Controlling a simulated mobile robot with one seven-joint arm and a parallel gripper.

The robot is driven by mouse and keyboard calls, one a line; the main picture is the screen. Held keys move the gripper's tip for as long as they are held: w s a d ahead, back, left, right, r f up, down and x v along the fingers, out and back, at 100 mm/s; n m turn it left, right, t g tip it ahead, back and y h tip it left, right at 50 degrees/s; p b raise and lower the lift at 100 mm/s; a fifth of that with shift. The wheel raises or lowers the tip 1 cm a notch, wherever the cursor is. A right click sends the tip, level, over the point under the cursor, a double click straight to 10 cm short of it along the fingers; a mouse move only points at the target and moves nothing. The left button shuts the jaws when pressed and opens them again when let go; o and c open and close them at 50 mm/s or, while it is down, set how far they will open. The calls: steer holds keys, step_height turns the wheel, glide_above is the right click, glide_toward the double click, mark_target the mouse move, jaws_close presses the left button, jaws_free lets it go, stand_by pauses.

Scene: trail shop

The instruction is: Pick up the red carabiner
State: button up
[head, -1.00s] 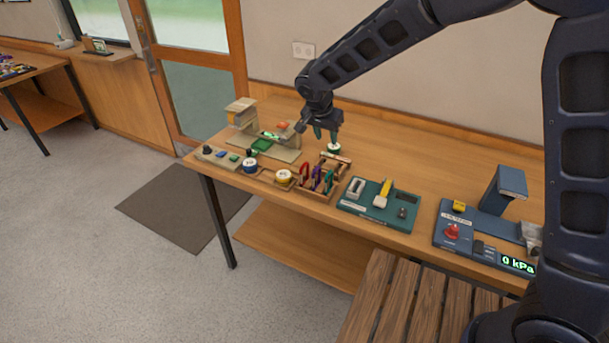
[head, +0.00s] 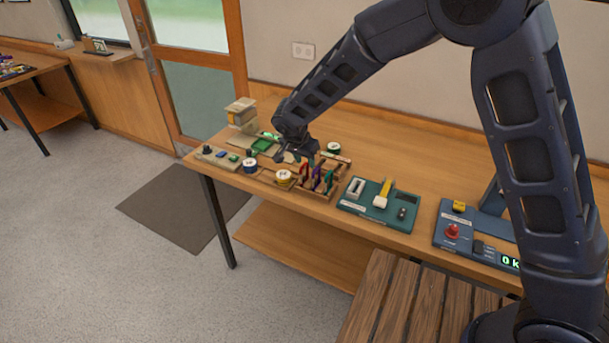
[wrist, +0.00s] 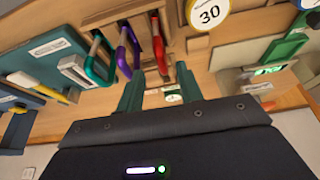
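The red carabiner (wrist: 159,45) stands in a wooden rack (wrist: 143,8) beside a purple carabiner (wrist: 124,50) and a green one (wrist: 98,57). In the head view, the red carabiner (head: 304,171) is leftmost of the three. My gripper (wrist: 160,93) is open, with its two green fingers apart and nothing held between them. The red carabiner lies just beyond the fingertips, roughly in line with the gap. In the head view, my gripper (head: 302,154) is low behind the rack, with its fingers partly hidden by my wrist.
A yellow-ringed roll marked 30 (wrist: 209,13) sits beside the rack, with a blue-ringed roll (head: 250,165) further left. A white-topped roll (head: 333,148) stands behind. A teal board (head: 375,210) and a blue pressure panel (head: 460,238) lie right. The table's back middle (head: 400,150) is clear.

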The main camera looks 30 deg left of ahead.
mark_target(304, 163)
steer(key=x, duration=0.4)
steer(key=shift+a+f, duration=0.2)
steer(key=shift+f, duration=0.15)
jaws_close()
